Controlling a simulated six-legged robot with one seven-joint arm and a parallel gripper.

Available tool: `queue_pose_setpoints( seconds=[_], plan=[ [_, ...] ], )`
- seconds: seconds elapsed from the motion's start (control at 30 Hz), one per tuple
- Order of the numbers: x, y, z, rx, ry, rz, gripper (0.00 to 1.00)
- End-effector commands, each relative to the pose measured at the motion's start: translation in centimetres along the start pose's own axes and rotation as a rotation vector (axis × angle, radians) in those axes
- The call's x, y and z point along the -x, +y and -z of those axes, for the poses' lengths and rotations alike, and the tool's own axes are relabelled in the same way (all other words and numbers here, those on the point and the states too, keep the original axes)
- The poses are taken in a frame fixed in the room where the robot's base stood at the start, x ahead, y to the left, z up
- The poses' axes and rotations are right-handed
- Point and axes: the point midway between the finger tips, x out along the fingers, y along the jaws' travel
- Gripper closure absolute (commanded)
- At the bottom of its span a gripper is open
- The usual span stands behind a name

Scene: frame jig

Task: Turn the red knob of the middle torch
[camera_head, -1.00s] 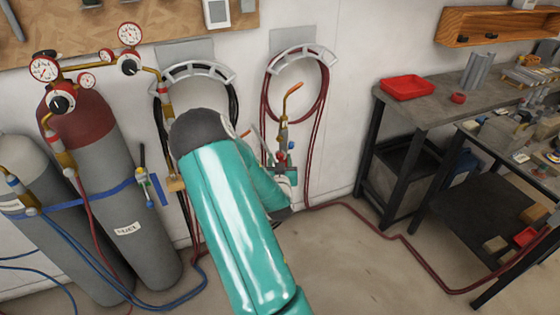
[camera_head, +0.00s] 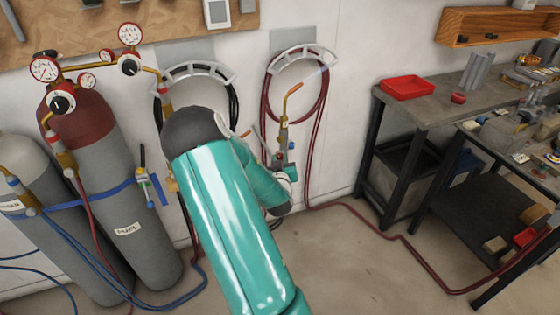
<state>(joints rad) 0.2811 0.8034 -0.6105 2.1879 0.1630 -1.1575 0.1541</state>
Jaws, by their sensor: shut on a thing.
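A brass torch (camera_head: 284,128) with an orange bent tip stands upright in front of the right hose hanger. A faint pale-blue streak extends up and right from its tip. My gripper (camera_head: 287,168) is at the torch's lower valve end, shut on it where the red knob sits; the jaws and knob are too small and covered to see clearly. Another torch-like tool (camera_head: 147,182) with a blue and yellow valve end is at the strap of the red-topped cylinder. My teal arm hides the area between these two.
Gas cylinders (camera_head: 118,205) with gauges stand at the left. A blue hose (camera_head: 100,285) and a red hose (camera_head: 375,224) run along the floor. A workbench (camera_head: 440,108) with a red tray (camera_head: 407,87) is at the right. The floor in front is mostly clear.

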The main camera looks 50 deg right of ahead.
Motion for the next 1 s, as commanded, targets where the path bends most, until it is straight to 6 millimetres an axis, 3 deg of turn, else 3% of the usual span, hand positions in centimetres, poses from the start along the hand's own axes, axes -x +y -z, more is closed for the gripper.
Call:
queue_pose_setpoints(
  seconds=[0.6, 1.0],
  plan=[
    [-0.07, -0.39, 0.41, 0.468, -0.189, 0.003, 0.98],
    [-0.13, -0.32, 0.48, 0.580, -0.234, 0.000, 0.98]
  ],
)
